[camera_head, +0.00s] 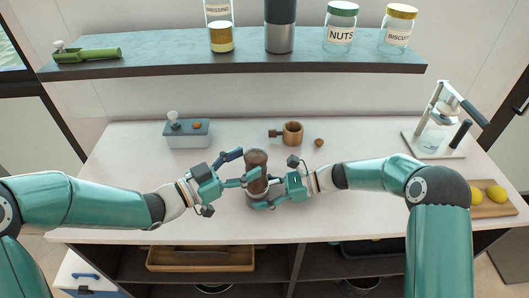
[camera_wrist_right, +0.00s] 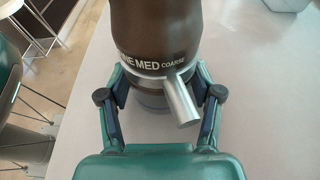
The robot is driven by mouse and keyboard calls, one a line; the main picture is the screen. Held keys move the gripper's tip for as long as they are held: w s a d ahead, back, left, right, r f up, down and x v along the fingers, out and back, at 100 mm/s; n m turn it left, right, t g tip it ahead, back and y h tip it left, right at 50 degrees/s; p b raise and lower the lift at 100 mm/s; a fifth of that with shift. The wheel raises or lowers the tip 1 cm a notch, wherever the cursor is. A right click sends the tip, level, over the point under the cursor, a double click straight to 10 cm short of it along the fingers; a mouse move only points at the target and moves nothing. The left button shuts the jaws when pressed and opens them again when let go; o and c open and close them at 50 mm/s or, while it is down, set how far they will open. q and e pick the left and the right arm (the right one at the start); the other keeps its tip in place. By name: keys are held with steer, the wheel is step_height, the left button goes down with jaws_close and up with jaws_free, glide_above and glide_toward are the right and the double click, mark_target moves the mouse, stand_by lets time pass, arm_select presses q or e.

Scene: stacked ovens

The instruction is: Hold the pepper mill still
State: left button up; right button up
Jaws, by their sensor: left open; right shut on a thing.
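The pepper mill (camera_head: 257,177) stands upright on the white counter (camera_head: 345,222), with a dark brown rounded top. My right gripper (camera_head: 265,193) is shut on the lower part of the mill, one finger on each side (camera_wrist_right: 162,98). My left gripper (camera_head: 241,169) is open at the left of the mill's upper part. I cannot tell whether its fingers touch the mill.
A blue-grey box with a knob (camera_head: 188,133) stands behind left. A wooden cup with a handle (camera_head: 291,132) and a small brown piece (camera_head: 319,142) stand behind right. A glass press (camera_head: 433,137) and a board with lemons (camera_head: 491,209) are at right. A shelf (camera_head: 160,58) overhangs the back.

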mark_target(264, 153)
arm_select(q)
steer(key=x, duration=0.6)
steer(key=shift+a, duration=0.1)
steer(key=c, duration=1)
